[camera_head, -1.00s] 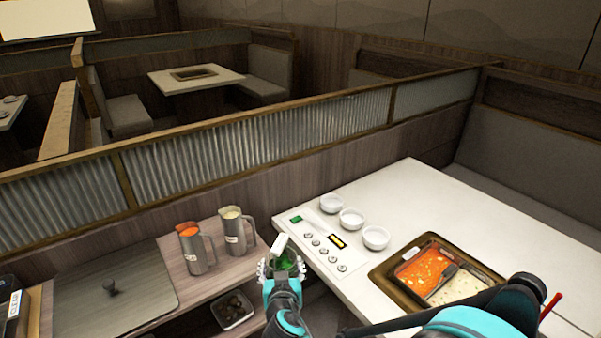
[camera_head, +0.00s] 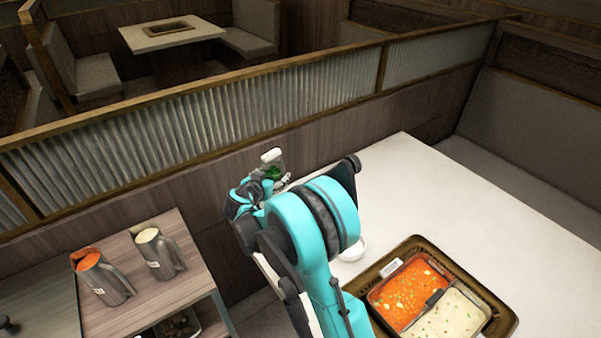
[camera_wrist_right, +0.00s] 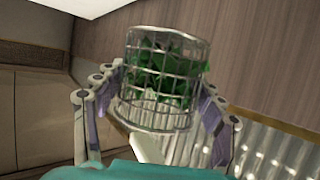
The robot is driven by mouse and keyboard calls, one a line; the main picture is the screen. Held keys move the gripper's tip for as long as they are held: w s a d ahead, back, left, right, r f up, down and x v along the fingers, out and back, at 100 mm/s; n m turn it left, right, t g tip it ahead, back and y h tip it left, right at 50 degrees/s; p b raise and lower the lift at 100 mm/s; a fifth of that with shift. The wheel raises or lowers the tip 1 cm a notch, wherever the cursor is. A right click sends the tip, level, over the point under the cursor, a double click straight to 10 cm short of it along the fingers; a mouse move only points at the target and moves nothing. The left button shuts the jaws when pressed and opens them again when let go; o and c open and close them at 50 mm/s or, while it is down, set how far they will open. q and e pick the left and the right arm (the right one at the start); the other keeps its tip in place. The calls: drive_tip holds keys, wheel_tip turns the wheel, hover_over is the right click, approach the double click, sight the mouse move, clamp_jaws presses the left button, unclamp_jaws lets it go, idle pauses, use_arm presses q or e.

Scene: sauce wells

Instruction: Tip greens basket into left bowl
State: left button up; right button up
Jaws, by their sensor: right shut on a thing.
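The greens basket, a small wire basket with dark green leaves inside, fills the middle of the right wrist view (camera_wrist_right: 150,112). My right gripper (camera_wrist_right: 162,88) is shut on it, with a finger on each side. In the head view the basket's greens (camera_head: 273,172) show small beyond my right arm, held up near the partition, with a white handle piece above. One white bowl (camera_head: 352,249) shows partly at the right edge of my arm. My arm hides the other places on that side of the table, so I cannot tell which bowl this is. My left gripper is out of view.
A hotpot tray (camera_head: 404,327) with red and white broth is set in the white table (camera_head: 420,190) at right. Two metal pitchers (camera_head: 107,281) (camera_head: 162,255) stand on the wooden side counter (camera_head: 186,292) at left. A ribbed partition (camera_head: 250,112) runs behind.

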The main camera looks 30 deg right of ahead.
drive_tip(key=w+d+f+m+g+h+b, duration=0.1)
drive_tip(key=w+d+f+m+g+h, duration=0.15)
drive_tip(key=d, duration=0.45)
drive_tip(key=w+d+f+m+g+h+b, duration=0.1)
drive_tip(key=w+d+f+m+g, duration=0.1)
drive_tip(key=d+f, duration=0.3)
drive_tip(key=shift+y, duration=0.25)
drive_tip(key=shift+s+d+f+b, duration=0.1)
drive_tip(key=shift+d+f+b, duration=0.05)
drive_tip(key=shift+f+b, duration=0.85)
drive_tip(key=shift+w+d+f+b, duration=0.15)
drive_tip(key=shift+f+b, duration=0.5)
drive_tip(key=shift+f, duration=0.65)
drive_tip(key=shift+s+d+f+b, duration=0.2)
drive_tip(key=shift+f+b, duration=0.65)
drive_tip(key=shift+f, duration=0.3)
